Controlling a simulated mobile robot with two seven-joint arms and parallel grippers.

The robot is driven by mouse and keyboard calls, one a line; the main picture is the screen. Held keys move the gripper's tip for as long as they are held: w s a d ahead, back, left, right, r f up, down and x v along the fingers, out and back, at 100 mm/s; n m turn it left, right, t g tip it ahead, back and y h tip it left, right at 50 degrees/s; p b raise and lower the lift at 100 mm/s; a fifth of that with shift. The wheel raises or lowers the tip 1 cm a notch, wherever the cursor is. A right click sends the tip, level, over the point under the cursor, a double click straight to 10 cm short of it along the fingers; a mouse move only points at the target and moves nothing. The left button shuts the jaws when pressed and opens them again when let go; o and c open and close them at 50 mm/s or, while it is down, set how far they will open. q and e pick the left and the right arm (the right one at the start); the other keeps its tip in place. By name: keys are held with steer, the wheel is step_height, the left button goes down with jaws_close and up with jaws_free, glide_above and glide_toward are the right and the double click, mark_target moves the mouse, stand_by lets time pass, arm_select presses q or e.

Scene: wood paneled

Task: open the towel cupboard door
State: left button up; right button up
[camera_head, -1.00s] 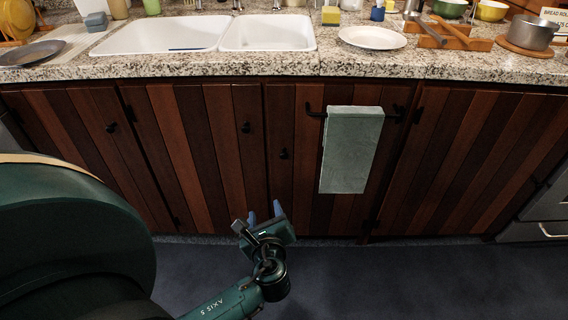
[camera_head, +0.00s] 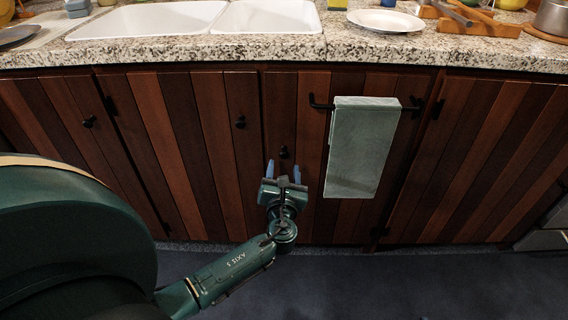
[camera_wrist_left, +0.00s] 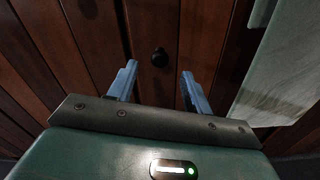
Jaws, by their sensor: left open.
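The towel cupboard door (camera_head: 312,205) is striped wood and looks shut. A pale green towel (camera_head: 360,150) hangs on a dark bar (camera_head: 318,103) across it. My left gripper (camera_head: 284,170) is open and empty, just below the knob in the head view. In the left wrist view the knob (camera_wrist_left: 160,57) lies ahead, between and beyond the two blue fingertips (camera_wrist_left: 158,72), not touched by them. The towel (camera_wrist_left: 285,75) shows at the right there. My right gripper is not in view.
A speckled stone counter (camera_head: 250,50) with a white double sink (camera_head: 265,17) and a plate (camera_head: 385,21) runs above the cupboards. Neighbouring doors have knobs (camera_head: 240,122). The dark floor (camera_head: 420,280) in front is clear.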

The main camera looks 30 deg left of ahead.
mark_target(284, 156)
arm_select(q)
steer(key=shift+b+x, duration=0.4)
steer(key=shift+x, duration=1.8)
steer(key=shift+c, duration=0.2)
jaws_close()
